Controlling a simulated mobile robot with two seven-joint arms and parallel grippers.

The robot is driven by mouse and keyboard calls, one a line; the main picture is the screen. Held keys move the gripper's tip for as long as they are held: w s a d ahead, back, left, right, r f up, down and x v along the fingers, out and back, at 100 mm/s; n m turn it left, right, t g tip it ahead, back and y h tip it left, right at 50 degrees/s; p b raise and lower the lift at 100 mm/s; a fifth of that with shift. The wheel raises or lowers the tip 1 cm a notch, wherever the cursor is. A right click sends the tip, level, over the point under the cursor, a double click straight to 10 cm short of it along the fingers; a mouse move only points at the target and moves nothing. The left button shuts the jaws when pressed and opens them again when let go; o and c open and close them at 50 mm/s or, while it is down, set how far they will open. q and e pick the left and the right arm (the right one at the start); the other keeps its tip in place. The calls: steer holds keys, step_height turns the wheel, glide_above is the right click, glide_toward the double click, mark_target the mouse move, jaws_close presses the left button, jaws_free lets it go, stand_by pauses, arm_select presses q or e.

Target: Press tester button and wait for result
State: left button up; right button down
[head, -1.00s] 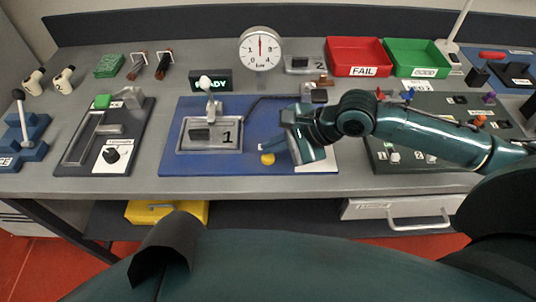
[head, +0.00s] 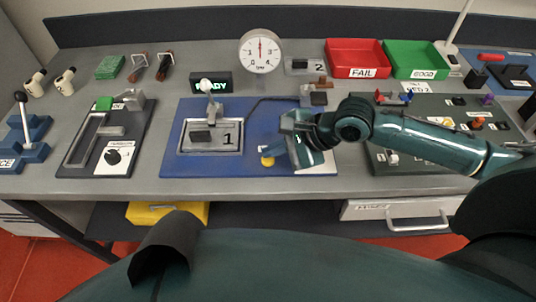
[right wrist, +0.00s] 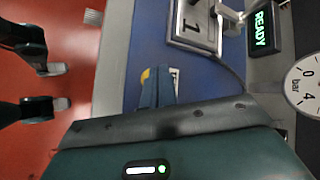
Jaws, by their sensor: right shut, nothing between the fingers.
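The yellow tester button (head: 267,162) sits on the front right part of the blue tester board (head: 175,165). My right gripper (head: 273,153) is shut and empty, with its fingertips close above the button; whether they touch it I cannot tell. In the right wrist view, the shut fingers (right wrist: 157,88) partly cover the button (right wrist: 145,75). The display (head: 211,83) reads READY in green, also in the right wrist view (right wrist: 263,30). A dark block lies in the metal tray marked 1 (head: 228,138). My left gripper is not in view.
A gauge (head: 260,49) stands behind the board. Red FAIL (head: 358,73) and green (head: 415,74) bins are at the back right. A dark panel with small coloured parts (head: 395,170) lies under my right arm. A lever fixture (head: 75,165) is at left.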

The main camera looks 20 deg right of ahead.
mark_target(273, 159)
steer(key=shift+f, duration=0.6)
stand_by(0.9)
steer(key=shift+r+p, duration=1)
steer(key=shift+p, duration=0.6)
steer(key=shift+r+p, duration=0.85)
steer(key=shift+r, duration=1.6)
